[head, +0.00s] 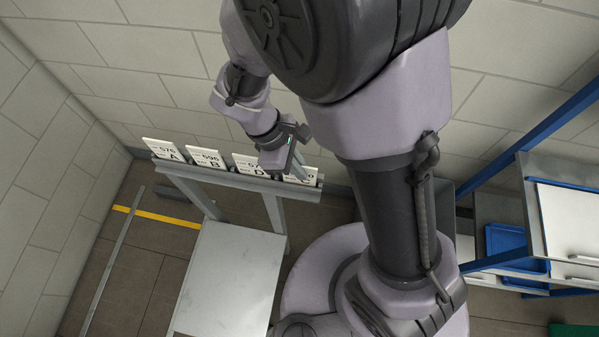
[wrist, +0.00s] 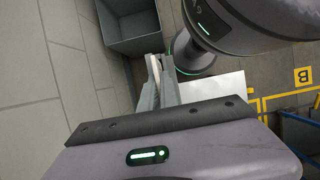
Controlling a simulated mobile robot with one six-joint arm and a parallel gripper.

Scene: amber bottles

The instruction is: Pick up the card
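Several white cards with black print stand in a row on a narrow grey rail (head: 190,171) in the head view. From the left they are card A (head: 168,150), card B (head: 207,158), card D (head: 247,165) and a rightmost card (head: 303,174), whose letter is partly covered. My gripper (head: 296,162) is at the right end of the row, its fingers overlapping the rightmost card in the picture. In the wrist view the fingers (wrist: 160,88) point away beside a thin pale edge. I cannot tell whether they are closed on a card.
A white-topped table (head: 232,275) stands in front of the rail. A grey bin (wrist: 130,25) is beyond the fingertips in the wrist view. Blue-framed shelving with a blue tray (head: 507,243) stands at the right. A wall runs close behind the rail.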

